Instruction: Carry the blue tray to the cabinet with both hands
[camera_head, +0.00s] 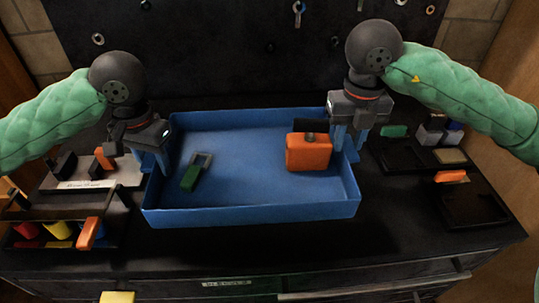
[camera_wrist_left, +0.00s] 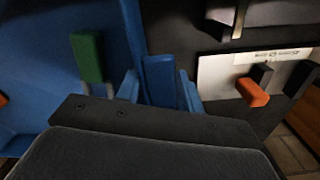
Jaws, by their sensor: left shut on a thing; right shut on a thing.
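The blue tray (camera_head: 250,212) sits level over the dark cabinet top in the middle of the head view. It holds an orange block-like case (camera_head: 308,154) at right and a green-handled piece (camera_head: 191,177) at left. My left gripper (camera_head: 160,160) is shut on the tray's left side; the left wrist view shows the fingers (camera_wrist_left: 160,88) around a blue part of the tray. My right gripper (camera_head: 350,142) is shut on the tray's right side. I cannot tell whether the tray's underside touches the surface.
The cabinet (camera_head: 240,282) has drawers at its front. At left are a white labelled plate (camera_head: 95,183) and a bin with coloured pieces (camera_head: 60,232). At right are dark trays (camera_head: 470,204) with small parts. A dark pegboard (camera_head: 230,50) stands behind.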

